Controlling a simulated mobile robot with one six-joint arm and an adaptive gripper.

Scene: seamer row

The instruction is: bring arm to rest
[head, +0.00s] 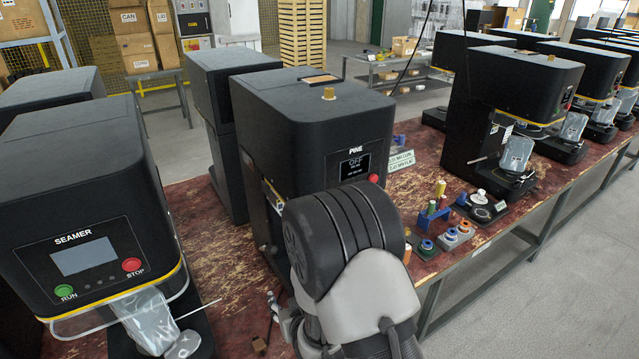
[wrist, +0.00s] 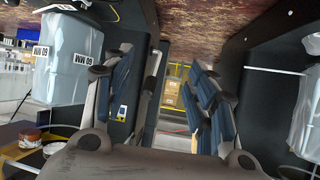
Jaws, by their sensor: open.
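My gripper (wrist: 165,88) shows in the wrist view, its two blue-padded fingers spread apart with nothing between them. In the head view my grey and black arm fills the lower middle and hides the gripper. The arm stands in front of the black machine marked PINE (head: 315,130), whose screen reads OFF. It covers the lower front of that machine. I cannot tell from these views whether the arm touches it.
The SEAMER machine (head: 85,225) stands on the left with a clear bag under it. The worn red bench (head: 225,265) carries colored spools (head: 449,236) right of my arm. More machines (head: 515,85) line the bench. Grey floor (head: 540,270) lies clear at lower right.

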